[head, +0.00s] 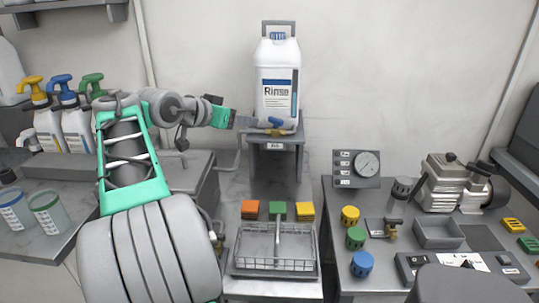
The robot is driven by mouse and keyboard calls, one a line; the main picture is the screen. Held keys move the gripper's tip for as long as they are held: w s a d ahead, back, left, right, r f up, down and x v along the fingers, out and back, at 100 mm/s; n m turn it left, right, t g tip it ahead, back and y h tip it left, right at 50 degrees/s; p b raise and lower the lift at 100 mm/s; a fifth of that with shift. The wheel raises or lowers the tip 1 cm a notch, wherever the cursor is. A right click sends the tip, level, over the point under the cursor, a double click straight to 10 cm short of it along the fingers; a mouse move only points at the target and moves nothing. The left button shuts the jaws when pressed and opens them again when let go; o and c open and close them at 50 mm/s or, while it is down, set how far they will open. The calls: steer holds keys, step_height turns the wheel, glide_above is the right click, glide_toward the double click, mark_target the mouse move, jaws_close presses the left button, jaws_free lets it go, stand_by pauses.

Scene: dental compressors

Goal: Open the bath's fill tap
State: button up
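A tap with a blue lever (275,122) and a brass-coloured body sits at the front of a grey stand (277,165), just below a white Rinse canister (277,86). The lever lies roughly sideways. My gripper (250,122) comes in from the left at about the lever's height. A grey box-like unit (203,168), possibly the bath, stands left of the stand, partly hidden by my arm.
A wire basket (277,265) and orange, green and yellow blocks sit in front of the stand. The right bench holds a gauge panel (357,168), coloured knobs, a small valve, a grey tray and a compressor (452,183). Pump bottles and cups stand at left.

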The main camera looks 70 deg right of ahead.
steer(key=m+g, duration=0.2)
glide_toward(274, 120)
steer(key=x, duration=0.8)
steer(key=shift+s, duration=0.1)
steer(key=shift+r, duration=0.1)
steer(key=shift+t, duration=0.3)
steer(key=shift+c, duration=0.3)
steer(key=c, duration=1.3)
